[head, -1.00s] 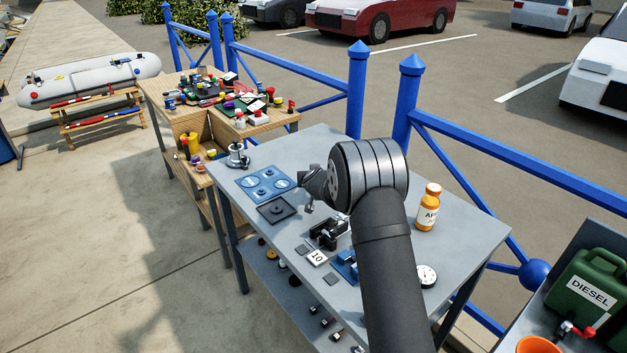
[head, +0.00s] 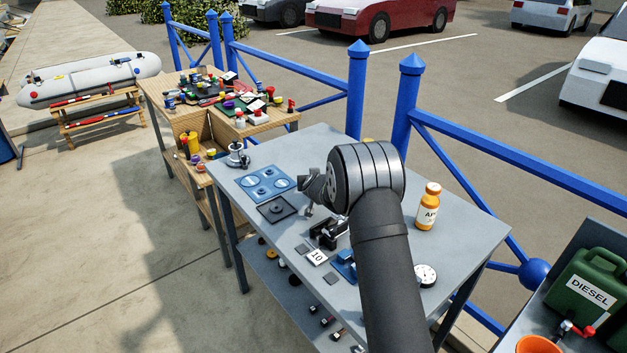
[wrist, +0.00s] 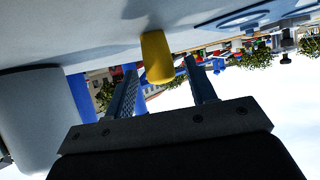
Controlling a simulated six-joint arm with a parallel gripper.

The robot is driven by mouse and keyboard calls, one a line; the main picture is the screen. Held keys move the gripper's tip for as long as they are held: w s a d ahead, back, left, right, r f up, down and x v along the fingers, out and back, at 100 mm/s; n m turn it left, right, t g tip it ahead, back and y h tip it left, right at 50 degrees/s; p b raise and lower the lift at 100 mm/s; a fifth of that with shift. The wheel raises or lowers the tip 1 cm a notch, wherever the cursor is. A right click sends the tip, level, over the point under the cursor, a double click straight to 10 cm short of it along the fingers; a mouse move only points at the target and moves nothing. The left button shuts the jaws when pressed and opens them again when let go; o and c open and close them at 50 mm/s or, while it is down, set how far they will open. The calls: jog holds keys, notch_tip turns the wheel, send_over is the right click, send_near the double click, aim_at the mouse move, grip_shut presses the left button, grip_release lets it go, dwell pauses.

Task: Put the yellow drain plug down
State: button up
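The yellow drain plug (wrist: 157,60) shows in the upside-down wrist view as a tapered yellow peg. It appears to stand upright on the grey table top. My gripper (wrist: 160,66) is open, with one finger on each side of the plug in the picture. I see a gap between the plug and the right finger; whether the plug lies between the fingertips or just beyond them I cannot tell. In the head view a small yellow patch (head: 369,141), likely the plug, shows above my arm, which hides my fingers.
The grey table (head: 455,240) also holds a blue plate with round recesses (head: 264,184), a dark square plate (head: 277,209), a black clamp-like part (head: 328,233), an orange bottle (head: 428,206) and a dial gauge (head: 426,275). A blue railing (head: 405,105) runs behind.

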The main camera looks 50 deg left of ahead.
jog(key=shift+r, duration=0.2)
jog(key=v, duration=1.2)
dwell(0.4)
jog(key=x, duration=1.2)
jog(key=shift+f, duration=0.15)
jog(key=shift+w+a, duration=0.1)
jog(key=shift+r, duration=4.15)
jog(key=w+d+r+m+t+h, duration=0.1)
jog(key=w+d+r+m+t, duration=0.1)
jog(key=w+d+r, duration=0.7)
notch_tip(320, 180, up, 2)
jog(key=shift+w+d+r+h, duration=0.1)
jog(key=shift+w+d+h, duration=0.1)
jog(key=shift+w+h, duration=0.35)
